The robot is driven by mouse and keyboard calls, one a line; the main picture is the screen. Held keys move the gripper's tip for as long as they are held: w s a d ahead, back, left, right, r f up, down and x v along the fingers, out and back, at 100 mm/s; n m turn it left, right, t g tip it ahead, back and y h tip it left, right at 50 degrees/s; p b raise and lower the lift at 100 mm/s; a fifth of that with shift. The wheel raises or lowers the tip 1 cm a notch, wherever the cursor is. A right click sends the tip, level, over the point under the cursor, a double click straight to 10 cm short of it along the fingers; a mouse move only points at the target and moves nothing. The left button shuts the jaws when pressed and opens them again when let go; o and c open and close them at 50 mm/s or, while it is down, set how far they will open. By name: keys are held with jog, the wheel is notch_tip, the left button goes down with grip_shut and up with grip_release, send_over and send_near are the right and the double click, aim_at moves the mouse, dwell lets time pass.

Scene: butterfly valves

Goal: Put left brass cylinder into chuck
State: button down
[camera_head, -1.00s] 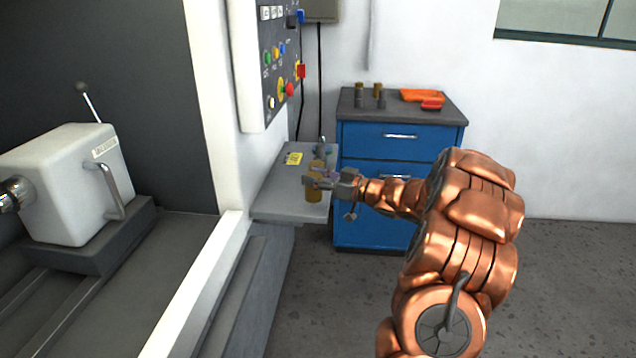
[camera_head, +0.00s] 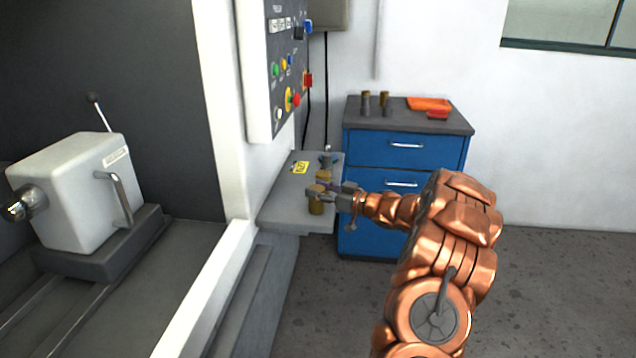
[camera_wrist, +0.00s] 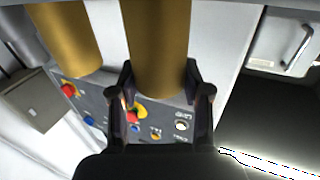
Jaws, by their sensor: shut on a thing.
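In the wrist view, a brass cylinder (camera_wrist: 157,45) stands between the two fingers of my gripper (camera_wrist: 160,95), which are shut on it. A second brass cylinder (camera_wrist: 68,38) shows to the left, outside the fingers. In the head view, my gripper (camera_head: 332,192) is over the grey shelf (camera_head: 285,212), with brass (camera_head: 316,207) showing below its fingers. I cannot tell whether the held cylinder touches the shelf. The chuck is not in view.
The machine's control panel (camera_head: 283,75) and white frame stand left of my gripper. A white machine block (camera_head: 75,190) stands farther left. A blue cabinet (camera_head: 390,160) behind carries several small cylinders (camera_head: 384,98) and an orange tray (camera_head: 428,104). Floor at right is clear.

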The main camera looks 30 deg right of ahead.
dwell(0.3)
jog(key=c, duration=0.5)
grip_release()
jog(key=shift+f, duration=0.1)
jog(key=shift+f+b, duration=0.15)
jog(key=shift+b, duration=0.4)
jog(key=shift+b+v, duration=0.3)
jog(key=shift+v, duration=3.6)
